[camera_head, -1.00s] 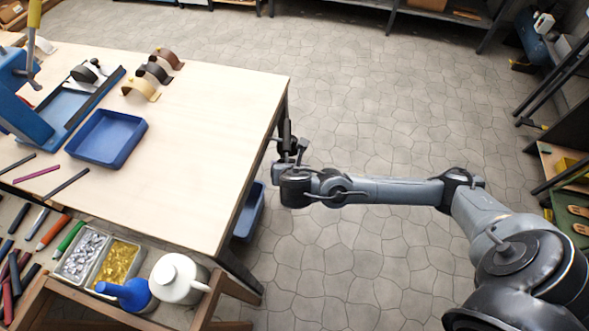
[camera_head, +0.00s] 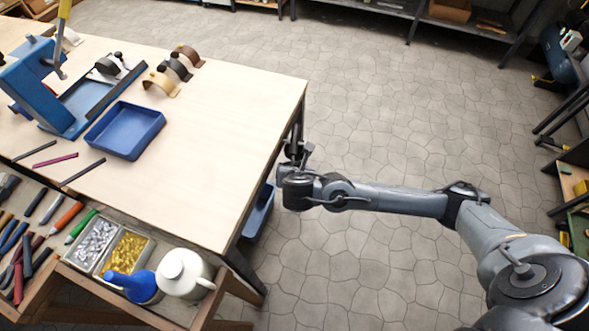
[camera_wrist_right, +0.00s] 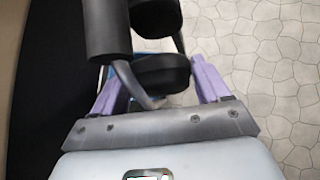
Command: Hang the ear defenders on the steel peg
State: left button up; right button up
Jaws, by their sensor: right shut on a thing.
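My right gripper (camera_wrist_right: 155,88) has purple fingers and is shut on the ear defenders (camera_wrist_right: 160,77). A black rounded cup lies between the fingers in the right wrist view. Another black padded part and a thick dark cylinder with a grey arm show beyond it; I cannot tell exactly how these parts join. In the head view the right gripper (camera_head: 296,155) is beside the table's right edge, above the floor, and the ear defenders are a small dark shape there. I cannot make out the steel peg with certainty. My left gripper is not in view.
The wooden table (camera_head: 210,150) has a clear right half. Open floor (camera_head: 390,120) lies right.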

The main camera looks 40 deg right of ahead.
jog(key=o, duration=1.1)
jog(key=shift+o, duration=0.5)
jog(key=shift+s+d, duration=0.1)
jog(key=shift+r, duration=0.1)
